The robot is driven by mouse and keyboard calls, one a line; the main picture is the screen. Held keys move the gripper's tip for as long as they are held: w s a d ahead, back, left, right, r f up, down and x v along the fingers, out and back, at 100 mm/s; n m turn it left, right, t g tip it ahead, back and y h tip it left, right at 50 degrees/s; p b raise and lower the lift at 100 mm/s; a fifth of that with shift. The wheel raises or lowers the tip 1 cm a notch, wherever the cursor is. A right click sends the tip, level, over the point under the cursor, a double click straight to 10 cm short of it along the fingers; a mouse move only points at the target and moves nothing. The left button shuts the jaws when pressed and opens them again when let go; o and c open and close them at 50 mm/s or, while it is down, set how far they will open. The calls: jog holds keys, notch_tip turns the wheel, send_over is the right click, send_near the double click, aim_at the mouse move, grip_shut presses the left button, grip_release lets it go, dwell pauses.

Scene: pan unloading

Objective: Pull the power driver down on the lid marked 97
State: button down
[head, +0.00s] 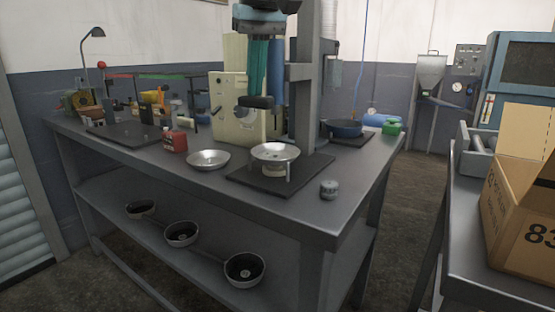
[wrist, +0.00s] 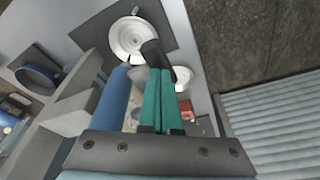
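The power driver (head: 277,75) is a blue cylinder hanging from a grey upright stand, with a black handle (head: 256,102) at its lower left. It also shows in the wrist view as a blue cylinder (wrist: 115,98). My gripper (head: 258,96) reaches down from above with teal fingers, and its tips meet the black handle; they look closed on it. The fingers are close together in the wrist view (wrist: 158,75). Below the driver a shiny round lid or dish (head: 275,152) sits raised on a dark base plate. No number 97 is legible.
A second shiny dish (head: 208,159), a red can (head: 175,141) and a small grey knob-like part (head: 329,189) stand on the workbench (head: 290,215). A cream machine (head: 230,105) is close behind the driver. A cardboard box (head: 520,210) is at the right.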

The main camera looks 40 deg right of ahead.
aim_at(256, 108)
jog(key=shift+f+b, duration=1.8)
jog(key=shift+f, duration=1.2)
jog(key=shift+r+p, duration=0.15)
jog(key=shift+p, duration=0.5)
notch_tip(256, 108, up, 26)
jog(key=p, duration=2.3)
